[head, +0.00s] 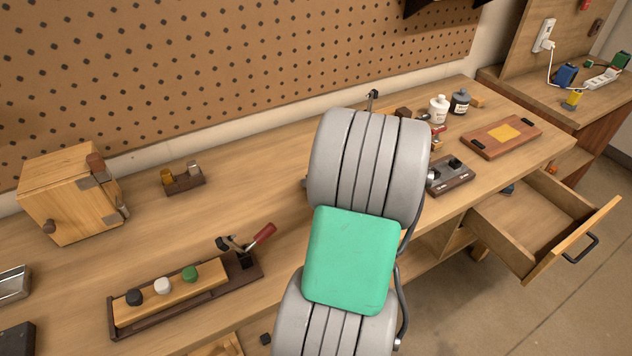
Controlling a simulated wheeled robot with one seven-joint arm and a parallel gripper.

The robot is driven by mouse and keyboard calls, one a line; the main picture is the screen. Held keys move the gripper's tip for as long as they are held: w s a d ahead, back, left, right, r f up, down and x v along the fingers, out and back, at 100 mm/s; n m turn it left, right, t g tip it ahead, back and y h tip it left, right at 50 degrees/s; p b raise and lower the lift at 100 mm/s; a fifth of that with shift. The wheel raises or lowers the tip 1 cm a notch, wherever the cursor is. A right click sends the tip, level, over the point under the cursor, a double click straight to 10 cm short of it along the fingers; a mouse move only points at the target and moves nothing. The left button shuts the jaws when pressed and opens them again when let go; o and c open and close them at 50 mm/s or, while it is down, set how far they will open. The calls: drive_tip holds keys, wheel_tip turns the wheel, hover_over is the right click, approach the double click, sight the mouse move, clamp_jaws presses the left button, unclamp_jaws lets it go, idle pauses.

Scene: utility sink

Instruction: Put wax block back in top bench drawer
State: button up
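Small reddish-orange pieces also lie near the bottles, partly hidden. My grey arm with a green cover fills the middle of the view. My gripper does not show; it is out of frame or hidden by the arm.
The bench top (290,215) carries a wooden box (68,195), a long dark tray (185,295) with knobs, and a brown board (501,136). White (438,109) and dark (459,101) bottles stand near the pegboard wall. Floor is clear right of the drawer.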

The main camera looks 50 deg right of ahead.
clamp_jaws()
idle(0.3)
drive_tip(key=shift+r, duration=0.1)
